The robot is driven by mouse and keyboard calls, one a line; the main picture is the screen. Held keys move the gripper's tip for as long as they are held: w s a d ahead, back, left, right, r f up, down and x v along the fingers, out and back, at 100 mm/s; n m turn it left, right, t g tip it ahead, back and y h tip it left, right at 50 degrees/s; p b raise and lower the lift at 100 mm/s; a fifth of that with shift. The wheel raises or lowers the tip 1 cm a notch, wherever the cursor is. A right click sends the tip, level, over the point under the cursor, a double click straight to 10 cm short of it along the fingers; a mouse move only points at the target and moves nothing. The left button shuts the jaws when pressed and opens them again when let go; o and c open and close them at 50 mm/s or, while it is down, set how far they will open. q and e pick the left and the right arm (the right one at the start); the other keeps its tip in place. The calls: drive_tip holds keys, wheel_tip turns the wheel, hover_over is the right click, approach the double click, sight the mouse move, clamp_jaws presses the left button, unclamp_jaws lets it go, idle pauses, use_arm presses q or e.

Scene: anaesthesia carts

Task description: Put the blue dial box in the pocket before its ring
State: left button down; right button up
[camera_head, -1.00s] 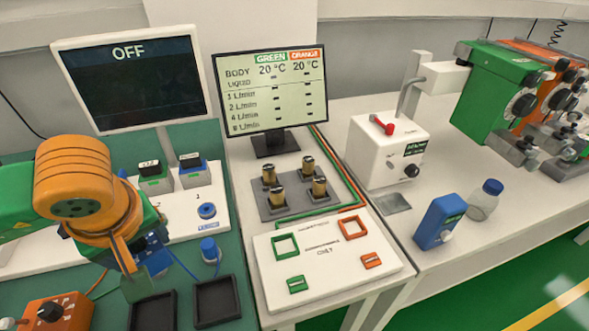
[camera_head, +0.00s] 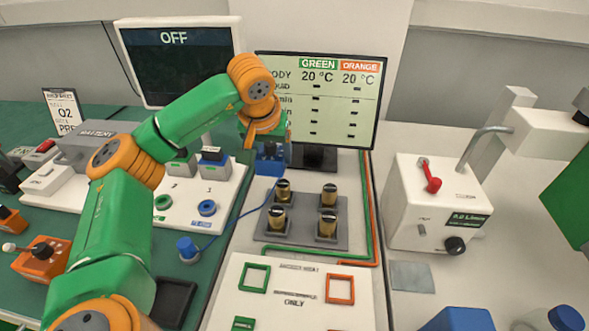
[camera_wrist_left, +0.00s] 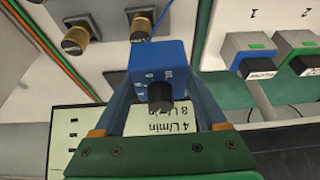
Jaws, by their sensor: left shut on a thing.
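The blue dial box (camera_head: 270,162), with its black knob, is held up by my left gripper (camera_head: 264,146) in front of the monitor's stand. In the left wrist view the box (camera_wrist_left: 158,62) sits between the fingers of the shut gripper (camera_wrist_left: 160,84). A blue cable runs from it to a blue plug (camera_head: 188,247). The blue ring (camera_head: 207,208) is on the white panel (camera_head: 185,225), right of a green ring (camera_head: 163,202). A black pocket (camera_head: 176,301) lies on the green mat in front, partly hidden by my arm. My right gripper is out of view.
An orange dial box (camera_head: 42,259) stands at the left. A white machine with a red lever (camera_head: 430,205) stands at the right.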

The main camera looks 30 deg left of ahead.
use_arm(q)
drive_tip(key=w+f+p, duration=0.1)
drive_tip(key=w+f, duration=0.5)
drive_tip(key=shift+w+a, duration=0.15)
drive_tip(key=shift+w, duration=0.05)
drive_tip(key=f, duration=0.2)
drive_tip(key=f+p, duration=0.1)
drive_tip(key=shift+w+f, duration=0.3)
drive_tip(key=shift+f, duration=0.05)
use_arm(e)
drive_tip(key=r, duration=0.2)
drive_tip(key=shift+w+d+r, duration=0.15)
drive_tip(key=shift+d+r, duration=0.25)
use_arm(q)
drive_tip(key=shift+c, duration=1.6)
unclamp_jaws()
drive_tip(key=shift+s+f, duration=0.1)
drive_tip(key=shift+f, duration=0.05)
drive_tip(key=o, duration=0.3)
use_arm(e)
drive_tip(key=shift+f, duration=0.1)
use_arm(q)
drive_tip(key=shift+r, duration=0.2)
